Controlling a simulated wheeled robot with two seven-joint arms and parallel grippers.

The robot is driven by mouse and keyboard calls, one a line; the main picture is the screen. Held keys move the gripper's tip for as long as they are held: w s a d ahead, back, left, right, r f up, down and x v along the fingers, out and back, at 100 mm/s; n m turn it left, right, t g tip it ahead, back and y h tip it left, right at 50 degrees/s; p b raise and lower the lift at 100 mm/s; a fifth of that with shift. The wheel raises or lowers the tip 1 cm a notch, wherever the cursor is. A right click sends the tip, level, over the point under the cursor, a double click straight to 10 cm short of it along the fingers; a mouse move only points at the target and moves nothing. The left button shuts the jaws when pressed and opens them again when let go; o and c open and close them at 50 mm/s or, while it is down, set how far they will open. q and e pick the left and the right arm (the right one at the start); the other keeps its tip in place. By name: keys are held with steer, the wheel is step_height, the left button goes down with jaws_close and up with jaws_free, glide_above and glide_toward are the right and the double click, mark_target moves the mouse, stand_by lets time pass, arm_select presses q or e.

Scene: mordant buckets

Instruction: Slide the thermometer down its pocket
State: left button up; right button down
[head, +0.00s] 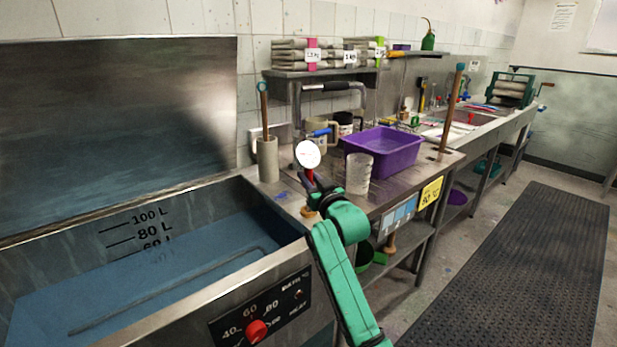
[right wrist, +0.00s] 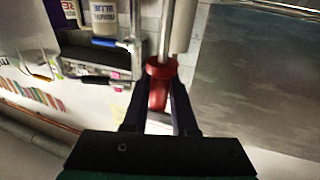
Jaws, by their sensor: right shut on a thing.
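The thermometer has a round white dial (head: 308,154) that faces the head camera, with a red grip (head: 309,174) below it. My right gripper (head: 309,182) is shut on this red grip, above the counter's near left corner by the vat. In the right wrist view the red grip (right wrist: 160,88) sits between the two dark fingers, and a thin metal rod (right wrist: 166,35) runs from it out of the top of the picture. I cannot make out the thermometer's tip or its pocket for certain. My left gripper is not in view.
The steel vat (head: 285,262) with blue liquid stands at the left. A beige cylinder (head: 267,163) holding a wooden-handled tool stands behind the gripper. A white ribbed beaker (head: 358,174) and a purple tub (head: 384,150) stand to the right. A dark mat (head: 520,270) covers the floor.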

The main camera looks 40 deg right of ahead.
steer(key=shift+f+b, duration=0.75)
steer(key=shift+f, duration=0.5)
steer(key=c, duration=0.7)
jaws_free()
steer(key=shift+o, duration=0.4)
steer(key=shift+s, duration=0.15)
steer(key=b+v, duration=0.1)
steer(key=v, duration=1.3)
steer(key=shift+s+b, duration=0.2)
steer(key=shift+b, duration=0.1)
